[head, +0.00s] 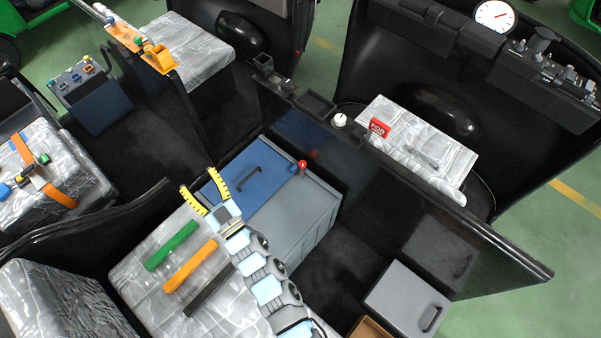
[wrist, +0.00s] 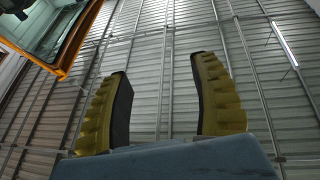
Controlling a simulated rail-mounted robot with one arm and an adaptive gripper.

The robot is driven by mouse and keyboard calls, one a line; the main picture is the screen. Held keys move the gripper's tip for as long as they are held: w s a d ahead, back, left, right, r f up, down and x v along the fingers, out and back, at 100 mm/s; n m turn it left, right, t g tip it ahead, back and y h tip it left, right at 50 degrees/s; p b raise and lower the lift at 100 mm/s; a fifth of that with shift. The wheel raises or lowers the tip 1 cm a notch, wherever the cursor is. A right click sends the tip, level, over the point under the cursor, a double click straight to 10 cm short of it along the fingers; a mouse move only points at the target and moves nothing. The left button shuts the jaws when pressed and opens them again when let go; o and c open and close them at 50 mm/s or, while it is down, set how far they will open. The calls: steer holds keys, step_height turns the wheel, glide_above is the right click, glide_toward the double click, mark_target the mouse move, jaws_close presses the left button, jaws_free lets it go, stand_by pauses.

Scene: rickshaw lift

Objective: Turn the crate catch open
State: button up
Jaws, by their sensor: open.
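A grey crate (head: 302,212) with a blue lid (head: 262,175) stands in the middle of the head view. The lid has a dark bar handle (head: 248,179). A red knob (head: 302,165), which may be the catch, sits at the crate's far right corner. My gripper (head: 197,179) is open, its yellow fingers spread, at the left of the blue lid and apart from the red knob. In the wrist view my gripper (wrist: 163,75) is open and empty, with the ceiling behind it. The crate and knob do not show there.
A silvery seat (head: 140,262) with green, orange and dark bars lies left of my arm. A dark panel (head: 400,205) rises right of the crate, with a white knob (head: 340,120) near its top edge. A grey box (head: 405,295) with a handle stands at lower right.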

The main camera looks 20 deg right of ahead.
steer(key=w+d+f+m+g+h+b, duration=0.1)
steer(key=w+f+h+b, duration=0.15)
steer(key=f, duration=0.35)
steer(key=w+f+m+g+h+b, duration=0.1)
steer(key=w+f+g+b, duration=0.15)
steer(key=f, duration=0.45)
steer(key=m+g+h+b, duration=0.9)
steer(key=m+h+b, duration=0.4)
steer(key=b, duration=0.9)
glide_toward(301, 167)
steer(key=shift+n+h, duration=0.45)
steer(key=shift+n, duration=0.15)
steer(key=b+x, duration=0.3)
steer(key=x, duration=0.6)
steer(key=shift+w+f, duration=0.25)
steer(key=shift+w, duration=0.05)
steer(key=shift+w+d, duration=0.15)
steer(key=shift+w, duration=0.1)
steer(key=shift+f, duration=0.1)
jaws_close()
